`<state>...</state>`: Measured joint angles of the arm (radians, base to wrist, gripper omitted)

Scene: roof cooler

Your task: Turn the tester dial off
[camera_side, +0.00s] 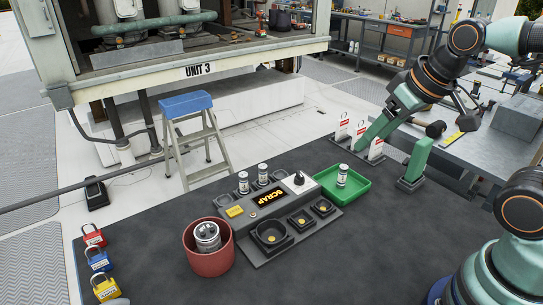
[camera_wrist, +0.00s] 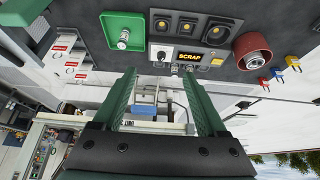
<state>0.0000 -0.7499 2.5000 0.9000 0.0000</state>
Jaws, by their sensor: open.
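The tester dial, a black knob on a white plate (camera_side: 299,181), sits at the back right corner of the dark tester panel (camera_side: 258,226), beside the lit SCRAP display (camera_side: 272,197). The dial (camera_wrist: 161,55) also shows in the wrist view, just beyond the fingertips and between them. Its exact setting is too small to read. My gripper (camera_wrist: 160,74) is open and empty, its two green fingers well apart. In the side view it hangs to the right of the panel, near the white tags, and is apart from the dial.
A green tray (camera_side: 326,183) holding one canister stands right of the panel. A red pot (camera_side: 187,243) with a metal canister stands left. White-and-red tags (camera_side: 342,130) stand behind the tray. Coloured padlocks (camera_side: 98,261) lie at far left. The front mat is clear.

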